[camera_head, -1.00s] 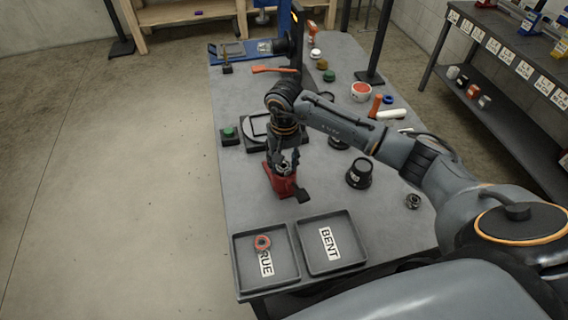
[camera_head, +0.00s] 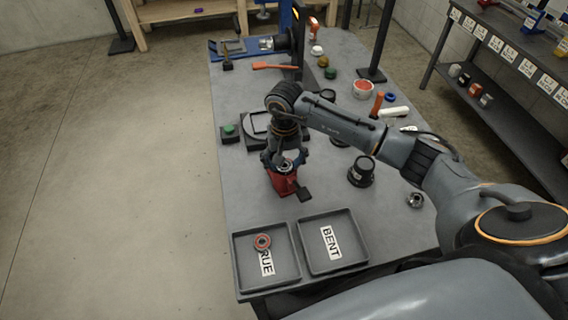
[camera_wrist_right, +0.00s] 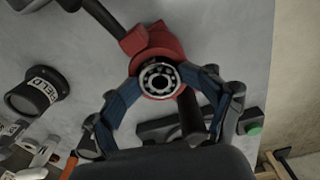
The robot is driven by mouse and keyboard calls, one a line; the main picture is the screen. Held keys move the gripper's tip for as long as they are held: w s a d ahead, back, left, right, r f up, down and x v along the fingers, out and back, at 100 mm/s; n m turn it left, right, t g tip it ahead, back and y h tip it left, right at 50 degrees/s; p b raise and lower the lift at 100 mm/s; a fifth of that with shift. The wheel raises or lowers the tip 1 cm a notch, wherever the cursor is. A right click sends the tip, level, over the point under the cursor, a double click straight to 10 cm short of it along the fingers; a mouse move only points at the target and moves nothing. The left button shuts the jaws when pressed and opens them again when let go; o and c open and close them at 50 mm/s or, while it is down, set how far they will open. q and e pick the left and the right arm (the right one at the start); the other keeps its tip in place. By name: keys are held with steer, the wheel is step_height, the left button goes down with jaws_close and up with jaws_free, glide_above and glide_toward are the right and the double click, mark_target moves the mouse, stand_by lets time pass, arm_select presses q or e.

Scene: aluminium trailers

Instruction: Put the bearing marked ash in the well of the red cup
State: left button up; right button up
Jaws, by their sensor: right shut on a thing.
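A steel-coloured ball bearing (camera_head: 286,165) sits at the red cup's mouth; it also shows in the right wrist view (camera_wrist_right: 158,80). Its marking is not readable. The red cup (camera_head: 283,184) stands on the bench with a black block at its side; its red rim (camera_wrist_right: 163,95) shows around the bearing in the wrist view. My right gripper (camera_head: 285,163) points down over the cup, its blue fingers on both sides of the bearing, shut on it. Whether the bearing is seated in the well or just above it, I cannot tell. My left gripper is not in view.
Black trays marked BENT (camera_head: 345,262) and TRUE (camera_head: 280,281), the latter holding an orange-red ring (camera_head: 262,242), lie at the near end. A black labelled cup (camera_head: 361,172) and another bearing (camera_head: 415,200) stand to the right. A green-button box (camera_head: 229,132) is left.

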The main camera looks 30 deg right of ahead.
mark_target(285, 165)
steer(key=shift+s+f, duration=0.1)
steer(key=shift+r+p, duration=0.45)
steer(key=shift+p, duration=0.1)
steer(key=shift+r+p, duration=0.4)
steer(key=shift+p, duration=0.1)
steer(key=shift+w+d+r+b, duration=0.2)
steer(key=shift+r+b, duration=0.2)
steer(key=shift+b, duration=0.3)
step_height(285, 165, up, 11)
steer(key=b, duration=0.3)
steer(key=shift+a+r, duration=0.1)
